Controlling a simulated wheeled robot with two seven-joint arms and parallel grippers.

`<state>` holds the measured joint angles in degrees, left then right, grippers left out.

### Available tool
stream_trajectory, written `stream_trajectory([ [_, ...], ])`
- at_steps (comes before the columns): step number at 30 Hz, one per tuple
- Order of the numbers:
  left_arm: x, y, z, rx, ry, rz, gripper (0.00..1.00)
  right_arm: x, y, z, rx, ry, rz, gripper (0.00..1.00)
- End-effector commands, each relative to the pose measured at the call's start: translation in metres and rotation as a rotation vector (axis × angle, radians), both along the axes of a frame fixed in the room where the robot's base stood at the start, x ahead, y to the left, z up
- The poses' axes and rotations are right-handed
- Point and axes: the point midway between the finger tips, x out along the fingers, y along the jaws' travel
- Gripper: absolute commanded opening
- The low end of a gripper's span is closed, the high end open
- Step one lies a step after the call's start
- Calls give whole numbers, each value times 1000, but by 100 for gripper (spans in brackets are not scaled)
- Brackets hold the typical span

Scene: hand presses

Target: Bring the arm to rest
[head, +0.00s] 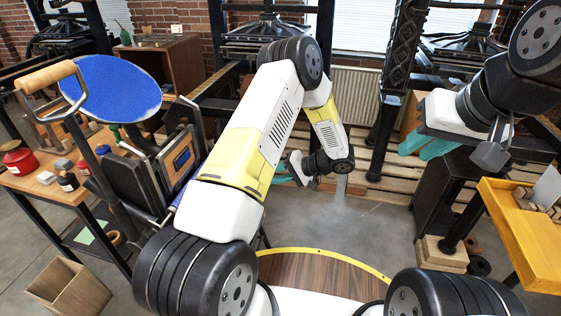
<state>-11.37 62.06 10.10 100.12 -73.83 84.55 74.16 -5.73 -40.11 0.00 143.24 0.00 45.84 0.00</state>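My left arm (258,130) rises from the lower left, bends at a high elbow, and its forearm drops toward the middle. My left gripper (283,174) hangs over the floor. Its teal fingers are partly hidden behind my arm, so its opening is unclear. My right arm (500,85) is raised at the upper right. My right gripper (426,147) points left and down, with two teal fingers a little apart and nothing seen between them. It appears in front of the dark stand, and I cannot judge the distance between them.
A hand press with a round blue ink disc (115,88) stands on a wooden table (52,188) at left, near a red tin (20,161). A yellow tray table (530,240) is at right. A wooden bin (68,287) sits lower left. Middle floor (345,215) is clear.

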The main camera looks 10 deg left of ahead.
Motion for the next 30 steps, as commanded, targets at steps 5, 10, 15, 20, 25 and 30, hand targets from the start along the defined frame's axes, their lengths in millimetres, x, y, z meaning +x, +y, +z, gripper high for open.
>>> stream_trajectory([
  [5, 0, -6, 4, 0, -1, 0, 27, 0, 0, 0, 0, 0, 0, 27],
  [10, 0, -13, 7, 0, 0, -1, 27, 0, 0, 0, 0, 0, 0, 27],
  [15, -1, -18, 10, 0, 0, 0, 27, 0, 0, 0, 0, 0, 0, 27],
  [20, -1, -24, 13, 0, 0, 0, 27, 0, 0, 0, 0, 0, 0, 27],
  [25, -1, -30, 16, 0, -1, 0, 27, 0, 0, 0, 0, 0, 0, 27],
  [30, -1, -36, 19, 0, -1, 0, 27, 0, 0, 0, 0, 0, 0, 27],
])
